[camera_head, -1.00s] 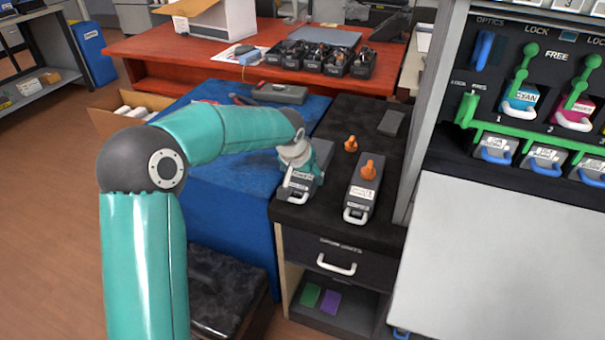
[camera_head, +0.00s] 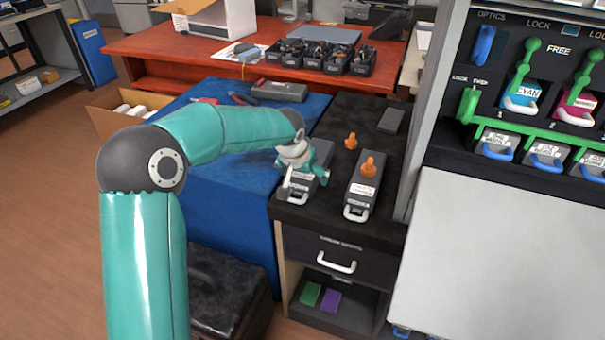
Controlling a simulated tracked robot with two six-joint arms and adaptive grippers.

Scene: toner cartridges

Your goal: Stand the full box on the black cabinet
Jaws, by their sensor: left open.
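A dark grey box (camera_head: 294,194) with a pale label and a white front handle stands on the left part of the black cabinet top (camera_head: 336,222). My left gripper (camera_head: 301,181) is over this box, its fingers apart at its sides. The gripper hides much of the box's top, and I cannot tell whether a finger touches it. A similar box (camera_head: 361,194) with an orange knob stands to the right on the same top. My right gripper is not in view.
A loose orange piece (camera_head: 351,142) and a flat dark block (camera_head: 391,121) lie farther back on the cabinet. The printer panel (camera_head: 540,90) rises at right. A blue-covered table (camera_head: 240,195) adjoins at left. An open drawer-like shelf (camera_head: 335,308) is below.

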